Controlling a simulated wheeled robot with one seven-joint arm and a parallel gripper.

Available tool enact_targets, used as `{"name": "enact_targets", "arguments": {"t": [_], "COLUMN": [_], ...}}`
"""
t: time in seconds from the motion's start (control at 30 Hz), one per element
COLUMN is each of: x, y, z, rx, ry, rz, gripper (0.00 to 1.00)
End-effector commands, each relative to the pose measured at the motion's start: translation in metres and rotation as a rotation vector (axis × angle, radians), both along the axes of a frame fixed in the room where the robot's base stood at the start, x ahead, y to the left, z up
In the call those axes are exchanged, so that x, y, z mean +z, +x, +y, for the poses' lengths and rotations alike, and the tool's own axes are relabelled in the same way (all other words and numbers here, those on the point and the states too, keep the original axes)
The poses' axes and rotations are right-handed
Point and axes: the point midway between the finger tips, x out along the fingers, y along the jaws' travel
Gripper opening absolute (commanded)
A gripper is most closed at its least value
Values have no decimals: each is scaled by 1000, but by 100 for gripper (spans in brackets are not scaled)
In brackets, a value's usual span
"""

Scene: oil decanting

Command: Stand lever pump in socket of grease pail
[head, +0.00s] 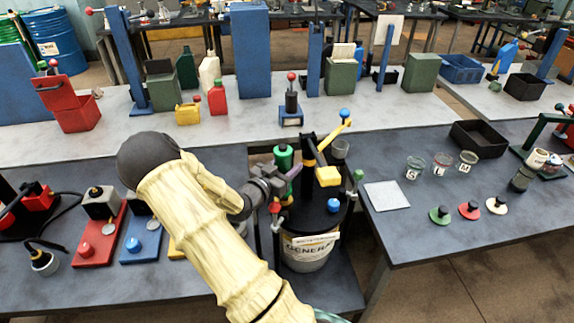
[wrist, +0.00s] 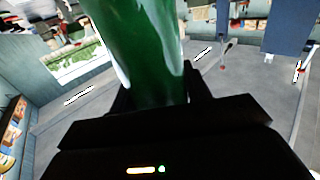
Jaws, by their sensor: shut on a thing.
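The grease pail (head: 304,252) stands in the gap between the near tables, with a black top and a white label reading "GENERAL". A black upright with a yellow lever (head: 331,135) and blue ball, which looks like the lever pump, rises over the pail's top. A yellow block (head: 328,177) sits by it. My gripper (head: 284,178) is at the left of this upright, shut on a green cylinder (head: 283,158). The cylinder fills the middle of the wrist view (wrist: 145,50). I cannot tell whether it is part of the pump. The socket is hidden.
Small jars (head: 441,163), a grey pad (head: 387,195) and knobbed discs (head: 469,210) lie on the right table. Red (head: 98,240) and blue (head: 141,242) fixtures stand on the left table. A small pump-like stand (head: 291,108) is on the table behind.

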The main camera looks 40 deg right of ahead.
Motion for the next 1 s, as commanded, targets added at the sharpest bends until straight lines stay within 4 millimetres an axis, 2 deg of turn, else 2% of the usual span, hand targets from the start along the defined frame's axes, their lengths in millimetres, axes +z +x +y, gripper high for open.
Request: {"name": "enact_targets", "arguments": {"t": [1.0], "x": [-20], "y": [0], "z": [0], "rx": [0], "ry": [-2], "rz": [-1], "gripper": [0]}}
